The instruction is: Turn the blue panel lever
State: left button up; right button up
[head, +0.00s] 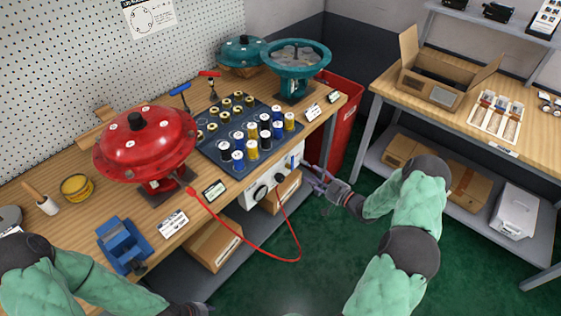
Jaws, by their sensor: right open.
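A white panel (249,199) with dark round knobs is mounted under the front edge of the long wooden bench. My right gripper (311,172) is open at the right end of this panel, its fingers pointing left toward it. A small bluish-purple piece shows by the fingers; I cannot tell whether it is the lever, or whether the fingers touch it. A blue-handled lever (180,89) also stands at the back of the bench, beside a red-handled one (210,74). My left gripper (196,309) is cut off at the bottom edge, and its fingers are not clear.
A red hose (299,250) loops down in front of the panel from near the red domed actuator (145,140). A red bin (340,125) stands behind my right gripper. Cardboard boxes (214,244) sit under the bench. Green floor between the benches is free.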

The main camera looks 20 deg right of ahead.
jog(key=w+a+r+n+y+b, duration=0.1)
jog(key=w+a+b, duration=0.2)
jog(key=w, duration=0.6)
jog(key=shift+w+a+n, duration=0.15)
jog(key=shift+w+n, duration=0.05)
jog(key=shift+n, duration=0.1)
jog(key=shift+r, duration=0.1)
grip_shut()
